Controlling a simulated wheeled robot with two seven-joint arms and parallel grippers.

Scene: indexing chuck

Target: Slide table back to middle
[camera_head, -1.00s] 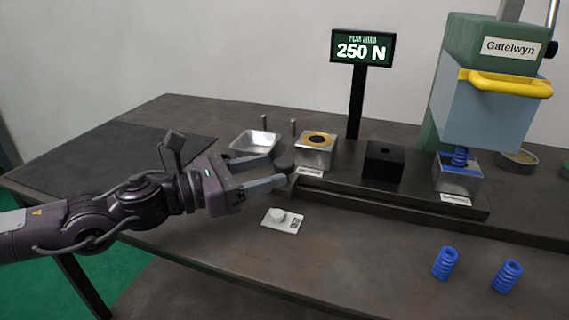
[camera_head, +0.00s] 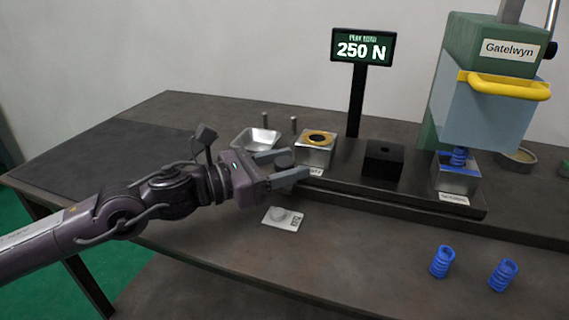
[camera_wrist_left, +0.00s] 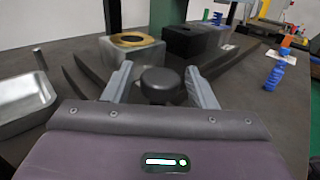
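The slide table (camera_head: 345,172) is a long dark plate carrying a silver block with a gold ring (camera_head: 316,150), a black block (camera_head: 383,160) and a second silver block (camera_head: 455,178) under the press ram. A dark round knob (camera_head: 284,158) is at its left end. My left gripper (camera_head: 287,165) is open, with a finger on each side of the knob. In the left wrist view the knob (camera_wrist_left: 160,86) sits between the fingertips (camera_wrist_left: 162,82), with gaps on both sides. My right gripper is not in view.
The green press (camera_head: 480,90) with a yellow handle stands at the right, a blue spring (camera_head: 459,158) under it. The display (camera_head: 363,47) reads 250 N. A metal tray (camera_head: 255,142), a small white plate (camera_head: 283,219) and two blue springs (camera_head: 442,262) are on the bench.

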